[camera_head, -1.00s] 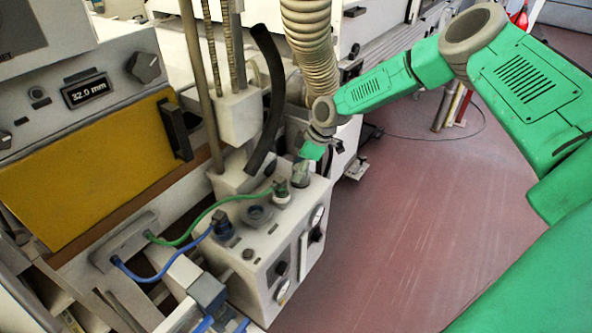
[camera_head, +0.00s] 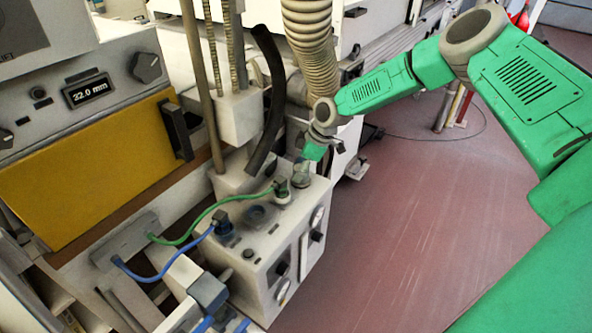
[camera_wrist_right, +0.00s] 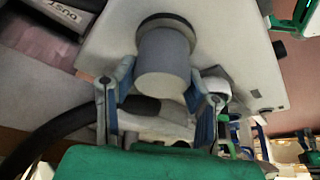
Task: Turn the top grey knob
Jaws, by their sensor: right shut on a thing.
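The top grey knob (camera_wrist_right: 166,62) is a smooth cylinder on a dark round collar, standing on the pale top of the box in the right wrist view. My right gripper (camera_wrist_right: 160,84) has its blue-grey fingers on both sides of the knob and is shut on it. In the head view my right gripper (camera_head: 302,172) is small, at the back right corner of the pale box (camera_head: 252,262), and mostly covers the knob. The knob's turn angle cannot be read. My left gripper is in neither view.
A green cable plug (camera_head: 282,194) stands on the box top close beside my right gripper. A blue cable plug (camera_head: 222,228) is farther left. A thick black hose (camera_head: 268,100) and a ribbed duct (camera_head: 308,45) rise behind. Red floor (camera_head: 400,240) lies open to the right.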

